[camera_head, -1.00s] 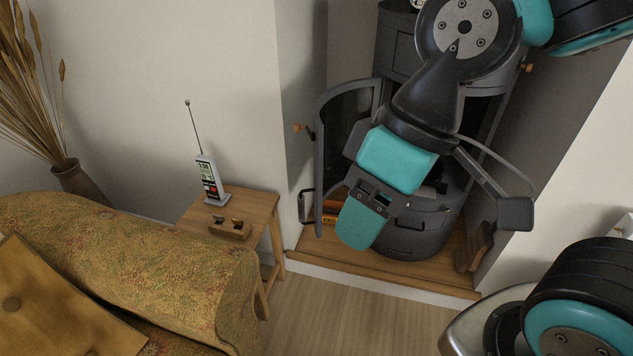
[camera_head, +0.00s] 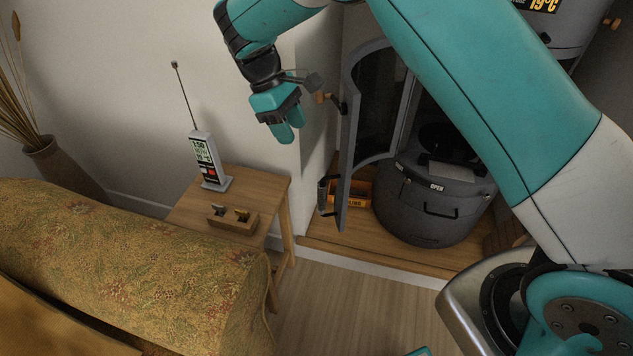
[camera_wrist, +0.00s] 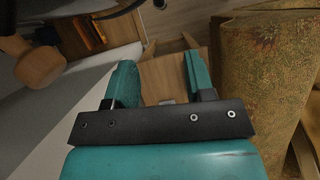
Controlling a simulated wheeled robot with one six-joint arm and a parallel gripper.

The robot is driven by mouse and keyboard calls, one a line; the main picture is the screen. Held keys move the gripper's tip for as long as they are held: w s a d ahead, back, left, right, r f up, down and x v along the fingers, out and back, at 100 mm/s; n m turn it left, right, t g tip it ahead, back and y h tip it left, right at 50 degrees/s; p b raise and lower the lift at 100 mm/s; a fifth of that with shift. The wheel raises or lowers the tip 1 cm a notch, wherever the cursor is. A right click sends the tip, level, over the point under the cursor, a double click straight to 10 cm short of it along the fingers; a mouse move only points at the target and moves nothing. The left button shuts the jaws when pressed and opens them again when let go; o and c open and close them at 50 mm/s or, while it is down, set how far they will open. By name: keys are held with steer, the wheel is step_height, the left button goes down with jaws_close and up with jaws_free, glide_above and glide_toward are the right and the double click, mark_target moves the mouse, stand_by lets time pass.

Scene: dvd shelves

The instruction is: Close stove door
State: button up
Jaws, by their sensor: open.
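The grey stove (camera_head: 433,200) stands in the alcove, partly hidden behind my arm. Its curved, glazed door (camera_head: 351,150) stands open, swung out to the left. A wooden knob (camera_head: 322,97) is on the door's handle, on its left side. My gripper (camera_head: 284,134) is open and empty, pointing down, left of the door and close to the knob. In the wrist view the open fingers (camera_wrist: 160,85) have nothing between them, and the wooden knob (camera_wrist: 40,68) shows large at the left.
A small wooden side table (camera_head: 262,184) with a weather device (camera_head: 207,160) and a small wooden block (camera_head: 233,218) stands below my gripper. A patterned sofa (camera_head: 130,265) fills the lower left. An orange box (camera_head: 350,193) lies on the hearth behind the door. Floor is clear in front.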

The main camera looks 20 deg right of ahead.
mark_target(321, 187)
steer(key=b+x, duration=0.1)
steer(key=x, duration=1.6)
steer(key=shift+s, duration=0.15)
jaws_close()
